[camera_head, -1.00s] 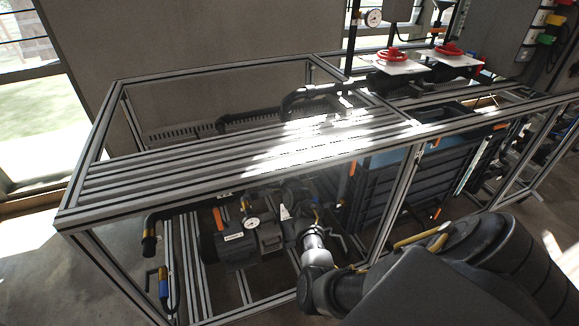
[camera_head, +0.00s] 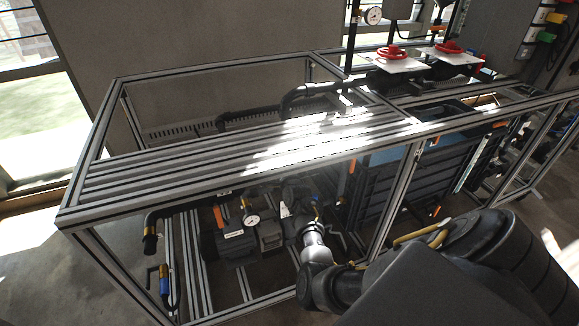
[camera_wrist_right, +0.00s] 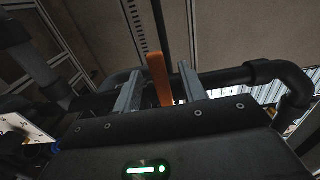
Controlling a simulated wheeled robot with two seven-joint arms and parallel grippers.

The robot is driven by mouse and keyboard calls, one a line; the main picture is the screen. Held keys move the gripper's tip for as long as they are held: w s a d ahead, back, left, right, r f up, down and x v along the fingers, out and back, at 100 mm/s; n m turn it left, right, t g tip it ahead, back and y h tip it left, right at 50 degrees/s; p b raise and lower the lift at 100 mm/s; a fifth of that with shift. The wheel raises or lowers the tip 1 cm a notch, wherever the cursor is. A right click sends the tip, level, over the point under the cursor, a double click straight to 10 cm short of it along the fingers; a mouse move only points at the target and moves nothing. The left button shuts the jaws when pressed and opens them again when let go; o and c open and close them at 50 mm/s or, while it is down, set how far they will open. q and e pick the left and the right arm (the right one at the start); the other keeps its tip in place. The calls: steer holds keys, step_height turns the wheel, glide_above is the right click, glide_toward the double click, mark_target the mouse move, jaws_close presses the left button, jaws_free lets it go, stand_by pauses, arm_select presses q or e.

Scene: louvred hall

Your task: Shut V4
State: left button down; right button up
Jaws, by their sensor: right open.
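In the right wrist view an orange lever handle (camera_wrist_right: 160,80) stands upright between the two grey fingers of my right gripper (camera_wrist_right: 161,88). The fingers are apart, one on each side of the handle, with a visible gap to each. I cannot read a V4 label, so I cannot tell whether this lever is V4. In the head view my right arm reaches in from the right to the pump area under the slatted top; its fingers are not clear there. My left gripper is not in view.
An aluminium frame bench (camera_head: 200,165) with a slatted top surrounds the piping. A round gauge (camera_head: 252,219) sits by the pump. Black pipe (camera_wrist_right: 235,75) runs behind the fingers in the wrist view. Red handwheels (camera_head: 392,53) stand at the back.

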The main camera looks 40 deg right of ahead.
arm_select(q)
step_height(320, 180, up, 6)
steer(key=p, duration=0.5)
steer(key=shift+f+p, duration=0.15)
steer(key=shift+p, duration=0.2)
arm_select(e)
steer(key=v, duration=0.7)
arm_select(q)
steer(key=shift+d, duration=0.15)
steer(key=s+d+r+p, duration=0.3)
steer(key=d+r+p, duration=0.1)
steer(key=p, duration=0.2)
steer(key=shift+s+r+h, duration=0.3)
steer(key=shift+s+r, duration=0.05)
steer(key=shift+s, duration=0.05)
arm_select(e)
steer(key=v, duration=1)
steer(key=shift+s+a, duration=0.2)
steer(key=shift+s, duration=0.15)
